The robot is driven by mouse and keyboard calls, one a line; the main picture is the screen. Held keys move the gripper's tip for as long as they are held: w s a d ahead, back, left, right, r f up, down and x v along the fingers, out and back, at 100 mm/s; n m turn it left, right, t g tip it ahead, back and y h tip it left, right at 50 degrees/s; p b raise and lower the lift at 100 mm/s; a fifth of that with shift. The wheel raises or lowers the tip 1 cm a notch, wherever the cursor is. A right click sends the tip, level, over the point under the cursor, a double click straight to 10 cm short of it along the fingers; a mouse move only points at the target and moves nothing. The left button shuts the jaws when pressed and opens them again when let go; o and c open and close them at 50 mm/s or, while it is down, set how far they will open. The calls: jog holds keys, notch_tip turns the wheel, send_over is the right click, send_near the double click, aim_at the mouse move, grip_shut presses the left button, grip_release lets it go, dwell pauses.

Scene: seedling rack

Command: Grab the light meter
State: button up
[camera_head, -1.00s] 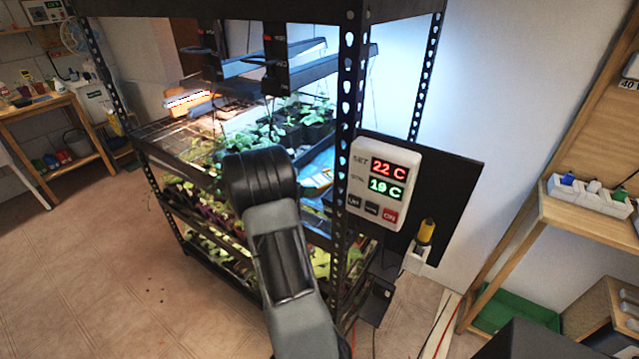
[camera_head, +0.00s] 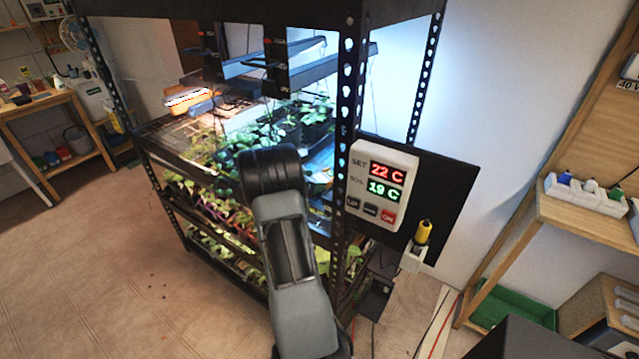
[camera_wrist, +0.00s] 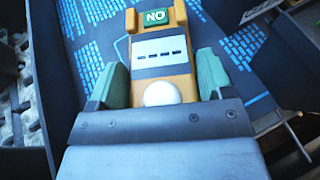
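The light meter (camera_wrist: 163,62) is an orange block with a pale front panel, a green display reading "NO" and a white dome at its near end. In the wrist view it lies on a dark surface with blue line patterns. My gripper (camera_wrist: 163,75) has its two green fingers on either side of the meter's near half, apart, with what look like slim gaps. The fingers look open around it; the palm edge is close to the dome. In the head view my arm hides the gripper and most of the meter's spot in the rack (camera_head: 345,165).
Plants in dark pots (camera_head: 310,115) stand close by on the same shelf, under hanging lamps (camera_head: 255,65). A white thermostat box (camera_head: 381,184) is beside the perforated front post.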

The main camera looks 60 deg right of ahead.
jog(key=shift+r, duration=0.15)
jog(key=c, duration=0.7)
